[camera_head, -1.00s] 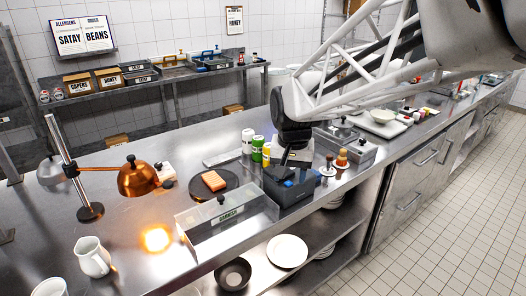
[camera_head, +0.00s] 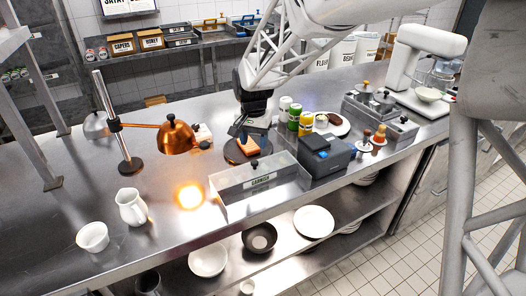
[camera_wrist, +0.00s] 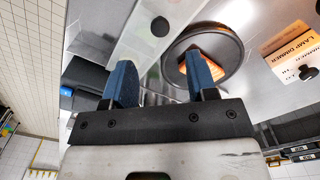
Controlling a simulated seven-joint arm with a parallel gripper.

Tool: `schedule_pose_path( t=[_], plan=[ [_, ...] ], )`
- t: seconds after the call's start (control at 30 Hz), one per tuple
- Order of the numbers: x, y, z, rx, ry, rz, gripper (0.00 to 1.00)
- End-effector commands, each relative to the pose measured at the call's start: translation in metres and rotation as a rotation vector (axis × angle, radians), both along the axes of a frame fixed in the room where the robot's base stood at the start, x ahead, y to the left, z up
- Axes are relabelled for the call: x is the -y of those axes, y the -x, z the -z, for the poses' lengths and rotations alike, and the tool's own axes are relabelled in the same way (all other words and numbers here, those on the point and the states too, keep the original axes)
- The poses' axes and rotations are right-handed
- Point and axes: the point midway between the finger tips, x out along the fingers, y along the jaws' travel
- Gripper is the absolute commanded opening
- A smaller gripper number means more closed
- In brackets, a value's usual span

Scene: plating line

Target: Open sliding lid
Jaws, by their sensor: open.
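A long clear-walled bin labelled GARNISH (camera_head: 262,190) stands near the counter's front edge in the head view. Its lid has a small black knob (camera_head: 254,166); the lid looks closed. In the wrist view the knob (camera_wrist: 160,25) shows beyond the fingers, on a pale translucent panel (camera_wrist: 143,42). My gripper (camera_head: 240,134) is behind the bin, above or beside a dark round plate (camera_head: 233,154) with an orange slab (camera_head: 249,147). Its blue fingers (camera_wrist: 162,82) are apart with nothing between them, clear of the knob.
A dark grey box (camera_head: 325,157) stands right of the bin, with several bottles (camera_head: 294,120) behind it. A copper heat lamp (camera_head: 177,138) is on the left. A LAMP DIMMER box (camera_wrist: 290,52) shows in the wrist view. The left counter is mostly clear around a white jug (camera_head: 131,207).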

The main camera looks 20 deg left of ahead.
Motion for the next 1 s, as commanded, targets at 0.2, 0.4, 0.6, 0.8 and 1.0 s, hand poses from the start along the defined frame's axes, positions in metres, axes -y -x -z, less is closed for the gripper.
schedule_pose_path(
  t=[0.2,0.4,0.6,0.8,1.0],
  plan=[
    [0.000,0.000,0.000,0.000,0.000,0.000,0.52],
    [0.000,0.000,0.002,0.000,0.000,0.000,0.52],
    [0.000,0.000,0.013,-0.001,0.001,0.000,0.52],
    [0.000,0.000,0.035,-0.002,0.001,0.000,0.52],
    [0.000,0.000,0.058,-0.002,0.001,0.000,0.52]
  ],
)
